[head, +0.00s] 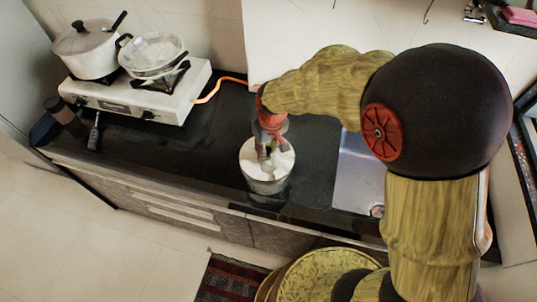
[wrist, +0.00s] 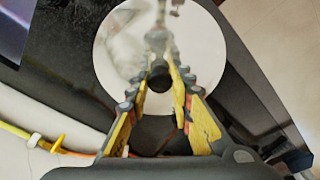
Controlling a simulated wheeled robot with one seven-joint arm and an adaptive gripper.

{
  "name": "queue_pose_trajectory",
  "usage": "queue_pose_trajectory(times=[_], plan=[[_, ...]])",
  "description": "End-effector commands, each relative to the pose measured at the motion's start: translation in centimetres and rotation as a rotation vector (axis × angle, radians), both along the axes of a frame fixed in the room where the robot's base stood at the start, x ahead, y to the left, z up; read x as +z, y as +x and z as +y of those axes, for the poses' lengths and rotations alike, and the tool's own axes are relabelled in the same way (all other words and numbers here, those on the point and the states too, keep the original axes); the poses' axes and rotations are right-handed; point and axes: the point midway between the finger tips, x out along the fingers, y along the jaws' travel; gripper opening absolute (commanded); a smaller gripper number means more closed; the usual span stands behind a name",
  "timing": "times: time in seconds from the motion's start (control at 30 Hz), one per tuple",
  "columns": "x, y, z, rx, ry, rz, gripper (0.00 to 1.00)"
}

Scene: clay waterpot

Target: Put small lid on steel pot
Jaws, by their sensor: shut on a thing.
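The small lid (wrist: 213,50) is a pale, shiny disc with a dark knob (wrist: 159,79), seen from above in the wrist view. My gripper (wrist: 161,84) is shut on the knob, with one finger on each side. In the head view, my gripper (head: 268,157) points down at the pale lid (head: 283,163) over the mouth of the steel pot (head: 268,186). The pot stands upright on the dark counter. The lid hides the pot's inside. I cannot tell whether the lid rests on the rim or hangs just above it.
A white stove (head: 150,103) at the left holds a white lidded pot (head: 90,52) and a shallow pan (head: 152,52). An orange hose (head: 212,91) runs behind. A sink (head: 358,180) lies right of the steel pot. The counter (head: 190,150) left of the pot is clear.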

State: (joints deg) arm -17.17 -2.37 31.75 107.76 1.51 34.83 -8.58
Motion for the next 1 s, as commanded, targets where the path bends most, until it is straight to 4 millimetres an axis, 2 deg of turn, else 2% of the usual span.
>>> queue_pose_trajectory(times=[0.13,0.33,0.6,0.9,0.93,1.0], plan=[[-1.1,0.6,0.1,0.000,0.000,0.001,0.00],[-3.7,0.6,0.2,0.000,0.000,0.001,0.00],[-3.7,0.5,0.1,0.000,0.000,-0.001,0.00],[-4.6,0.6,0.2,0.000,0.000,0.000,0.00],[-4.5,0.6,0.2,0.000,0.000,0.000,0.23],[-4.5,0.5,0.2,0.000,0.000,0.000,0.27]])
